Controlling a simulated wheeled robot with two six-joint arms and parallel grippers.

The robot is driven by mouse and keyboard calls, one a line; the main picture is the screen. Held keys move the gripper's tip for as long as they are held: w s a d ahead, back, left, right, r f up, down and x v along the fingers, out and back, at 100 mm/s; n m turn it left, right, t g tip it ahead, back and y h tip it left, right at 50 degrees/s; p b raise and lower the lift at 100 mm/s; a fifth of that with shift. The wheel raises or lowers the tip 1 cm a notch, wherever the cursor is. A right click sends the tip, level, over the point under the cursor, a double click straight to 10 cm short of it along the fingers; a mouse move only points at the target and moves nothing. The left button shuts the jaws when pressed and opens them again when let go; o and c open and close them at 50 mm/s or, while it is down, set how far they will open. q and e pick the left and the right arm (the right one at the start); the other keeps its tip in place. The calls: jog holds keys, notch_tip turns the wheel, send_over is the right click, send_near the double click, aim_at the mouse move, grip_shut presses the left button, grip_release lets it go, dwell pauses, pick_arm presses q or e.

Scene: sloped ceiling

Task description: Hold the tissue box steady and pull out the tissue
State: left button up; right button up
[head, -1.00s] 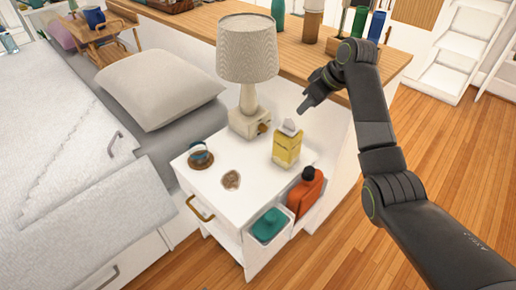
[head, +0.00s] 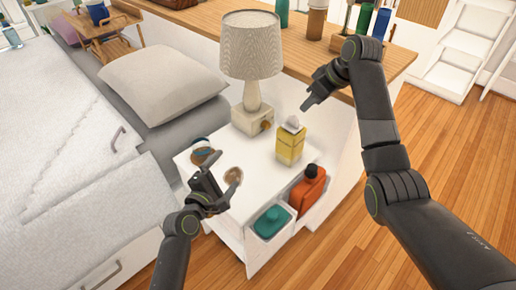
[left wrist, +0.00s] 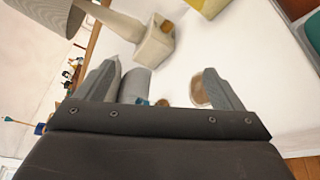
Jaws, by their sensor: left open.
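The yellow tissue box (head: 290,147) stands upright on the white nightstand (head: 250,165), with a pale tissue (head: 292,123) sticking out of its top. Part of a yellow thing, likely the same box, shows at the top edge of the left wrist view (left wrist: 210,6). My left gripper (head: 220,168) is open and empty over the front left of the nightstand, left of the box and apart from it. My right gripper (head: 308,101) hangs above and slightly right of the box, apart from the tissue. Its finger gap is too small to make out.
A lamp (head: 252,60) stands behind and left of the box. A cup (head: 201,146) and a round brown item (head: 233,174) are near my left gripper. An orange bottle (head: 307,189) and a teal item (head: 271,220) sit in the side bins.

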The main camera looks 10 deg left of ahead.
aim_at(292, 137)
pick_arm(q)
jog(key=shift+w+d+r+n+g+h, duration=1.6)
jog(key=shift+w+d+r+n+g, duration=1.15)
jog(key=shift+d+n, duration=1.6)
jog(key=shift+t, duration=0.55)
jog(key=x, duration=1.8)
jog(key=shift+a+f, duration=0.15)
jog(key=shift+c, duration=0.3)
jog(key=c, duration=1.1)
